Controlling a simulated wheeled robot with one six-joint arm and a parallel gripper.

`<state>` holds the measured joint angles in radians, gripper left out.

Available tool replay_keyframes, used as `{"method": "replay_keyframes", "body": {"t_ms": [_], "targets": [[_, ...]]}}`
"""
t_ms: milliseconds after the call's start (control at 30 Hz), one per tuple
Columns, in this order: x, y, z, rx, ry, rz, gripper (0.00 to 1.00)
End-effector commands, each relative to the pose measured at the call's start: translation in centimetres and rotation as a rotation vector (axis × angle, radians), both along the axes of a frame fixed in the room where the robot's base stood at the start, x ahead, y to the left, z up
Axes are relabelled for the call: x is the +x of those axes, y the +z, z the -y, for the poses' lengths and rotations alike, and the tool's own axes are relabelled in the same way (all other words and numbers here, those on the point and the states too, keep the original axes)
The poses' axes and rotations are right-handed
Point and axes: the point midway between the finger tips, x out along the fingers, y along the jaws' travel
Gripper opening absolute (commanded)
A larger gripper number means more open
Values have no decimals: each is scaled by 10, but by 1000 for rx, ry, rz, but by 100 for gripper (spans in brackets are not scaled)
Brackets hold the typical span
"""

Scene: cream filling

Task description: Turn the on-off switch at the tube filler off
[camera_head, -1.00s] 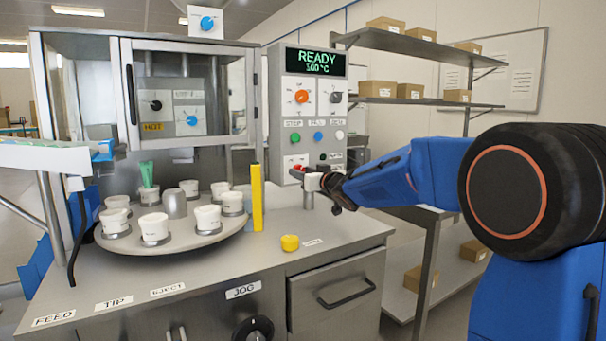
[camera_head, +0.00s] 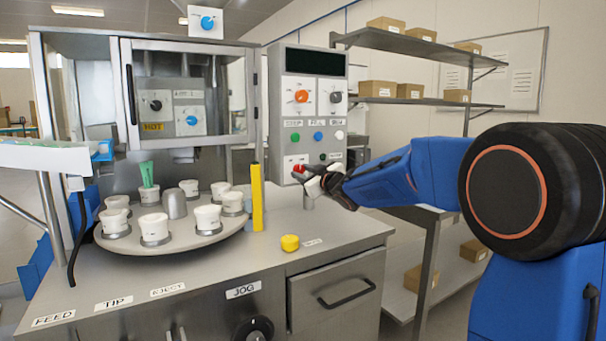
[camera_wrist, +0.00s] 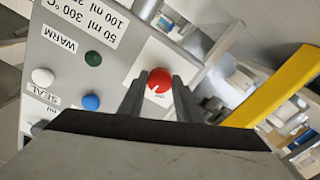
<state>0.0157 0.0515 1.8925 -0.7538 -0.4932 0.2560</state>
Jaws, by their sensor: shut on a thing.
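The red on-off switch knob (camera_head: 298,169) sits low on the grey control panel (camera_head: 283,90) of the tube filler. My gripper (camera_wrist: 160,88) is shut on the knob. In the head view my gripper (camera_head: 311,180) reaches the knob from the right and hides part of its plate. The panel's display (camera_head: 313,62) is dark.
Orange (camera_head: 301,97) and grey dials and several coloured buttons sit above the switch. A yellow post (camera_head: 257,197) stands left of the panel, beside the turntable (camera_head: 190,241) with white jars. A yellow cap (camera_head: 290,242) lies on the counter. Shelves with boxes stand behind my arm.

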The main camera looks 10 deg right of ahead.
Motion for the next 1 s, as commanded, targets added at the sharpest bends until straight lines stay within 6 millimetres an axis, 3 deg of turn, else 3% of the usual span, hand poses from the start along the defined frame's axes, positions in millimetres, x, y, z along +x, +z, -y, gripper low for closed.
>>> {"method": "replay_keyframes", "body": {"t_ms": [500,1000], "targets": [[0,0,1,-422,0,136,8],[0,0,1,-591,0,191,8]]}}
